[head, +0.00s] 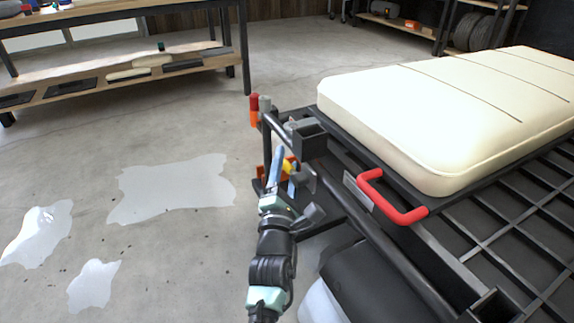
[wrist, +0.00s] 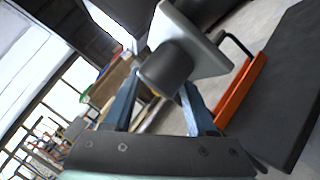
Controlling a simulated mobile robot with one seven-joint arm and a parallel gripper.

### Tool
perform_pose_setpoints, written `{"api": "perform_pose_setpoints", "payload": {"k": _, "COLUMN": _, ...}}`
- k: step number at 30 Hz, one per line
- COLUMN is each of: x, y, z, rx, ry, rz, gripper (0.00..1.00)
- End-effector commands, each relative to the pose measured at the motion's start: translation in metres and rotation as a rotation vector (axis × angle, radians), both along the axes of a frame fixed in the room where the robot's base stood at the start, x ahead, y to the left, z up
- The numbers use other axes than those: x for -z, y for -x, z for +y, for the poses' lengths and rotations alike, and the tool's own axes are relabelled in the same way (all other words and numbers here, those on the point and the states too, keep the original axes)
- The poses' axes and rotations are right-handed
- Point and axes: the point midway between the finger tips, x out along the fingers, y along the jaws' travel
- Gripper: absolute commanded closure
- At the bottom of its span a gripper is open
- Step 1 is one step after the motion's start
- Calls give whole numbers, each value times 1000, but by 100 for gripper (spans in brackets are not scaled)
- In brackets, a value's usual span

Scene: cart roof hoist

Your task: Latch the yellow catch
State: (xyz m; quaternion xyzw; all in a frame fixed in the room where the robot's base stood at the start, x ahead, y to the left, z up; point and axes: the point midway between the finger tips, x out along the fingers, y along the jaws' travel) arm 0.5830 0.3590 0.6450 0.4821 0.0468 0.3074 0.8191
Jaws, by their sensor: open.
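The yellow catch (head: 288,165) shows as a small yellow patch at the near corner of the cart frame, partly hidden by my gripper. My gripper (head: 284,168) is at this corner, its blue fingers apart on either side of the yellow patch. In the wrist view, a dark rounded knob (wrist: 166,70) on a grey plate (wrist: 198,42) lies between or just beyond the open fingers (wrist: 160,88). I cannot tell whether the fingers touch it. The yellow catch is not clearly seen in the wrist view.
The cart frame (head: 345,195) carries a cream mattress-like pad (head: 450,115) and a red handle (head: 392,203). An orange part (wrist: 240,92) is close to the right finger. A red-topped post (head: 253,105) stands behind. Open floor lies left, with a workbench (head: 110,85) beyond.

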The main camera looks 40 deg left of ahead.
Motion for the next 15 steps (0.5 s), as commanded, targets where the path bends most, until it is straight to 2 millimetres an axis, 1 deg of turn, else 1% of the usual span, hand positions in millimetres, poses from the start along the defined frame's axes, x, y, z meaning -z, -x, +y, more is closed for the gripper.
{"api": "perform_pose_setpoints", "payload": {"k": 1, "x": 0, "y": 0, "z": 0, "rx": 0, "ry": 0, "rz": 0, "gripper": 45}}
{"api": "perform_pose_setpoints", "payload": {"k": 10, "x": 0, "y": 0, "z": 0, "rx": 0, "ry": 0, "rz": 0, "gripper": 99}}
{"api": "perform_pose_setpoints", "payload": {"k": 15, "x": 0, "y": 0, "z": 0, "rx": 0, "ry": 0, "rz": 0, "gripper": 100}}
